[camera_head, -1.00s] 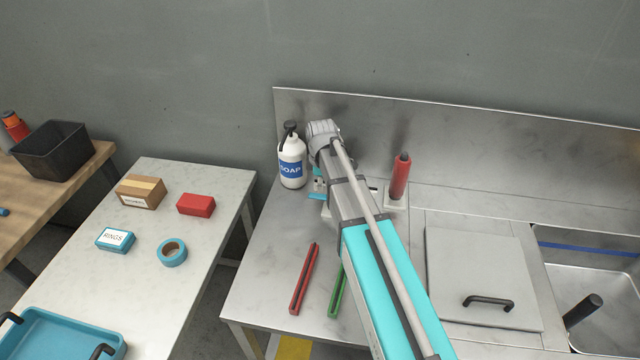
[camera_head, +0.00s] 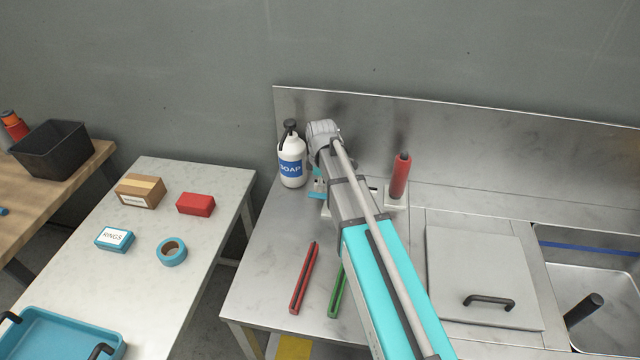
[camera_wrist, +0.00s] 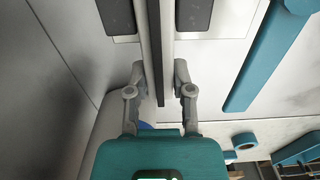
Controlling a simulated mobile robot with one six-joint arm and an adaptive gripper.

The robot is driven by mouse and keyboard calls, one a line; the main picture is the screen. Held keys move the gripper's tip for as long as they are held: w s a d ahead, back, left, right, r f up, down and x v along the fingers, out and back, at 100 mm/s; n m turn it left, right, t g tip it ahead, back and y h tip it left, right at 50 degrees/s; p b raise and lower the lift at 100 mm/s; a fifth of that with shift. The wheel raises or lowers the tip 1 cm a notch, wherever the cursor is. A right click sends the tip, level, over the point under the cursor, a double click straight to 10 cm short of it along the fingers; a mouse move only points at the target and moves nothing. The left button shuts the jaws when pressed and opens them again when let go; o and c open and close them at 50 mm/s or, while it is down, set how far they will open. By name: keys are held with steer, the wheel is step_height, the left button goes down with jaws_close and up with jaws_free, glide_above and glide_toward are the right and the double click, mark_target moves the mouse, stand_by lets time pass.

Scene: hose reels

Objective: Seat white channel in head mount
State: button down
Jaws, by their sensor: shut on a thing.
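My gripper (camera_wrist: 160,85) shows in the wrist view with one finger on each side of a pale channel (camera_wrist: 168,30) that has a dark groove along its middle. The gripper is shut on this channel, which runs up out of the top of the view. In the head view my arm hides the gripper and the channel. I cannot clearly make out the head mount. Dark rectangular pieces (camera_wrist: 117,15) on pale plates lie on both sides of the channel in the wrist view; I cannot tell whether they belong to it.
A soap bottle (camera_head: 292,162) stands close left of my arm's end. A red channel (camera_head: 304,278) and a green channel (camera_head: 336,292) lie nearer on the steel counter (camera_head: 262,270). A steel backsplash (camera_head: 480,155) rises behind.

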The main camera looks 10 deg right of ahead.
steer(key=shift+c, duration=2.1)
jaws_free()
steer(key=o, duration=0.4)
steer(key=shift+s+r, duration=0.1)
steer(key=shift+r+p, duration=3.95)
steer(key=shift+p, duration=0.1)
steer(key=shift+s, duration=0.1)
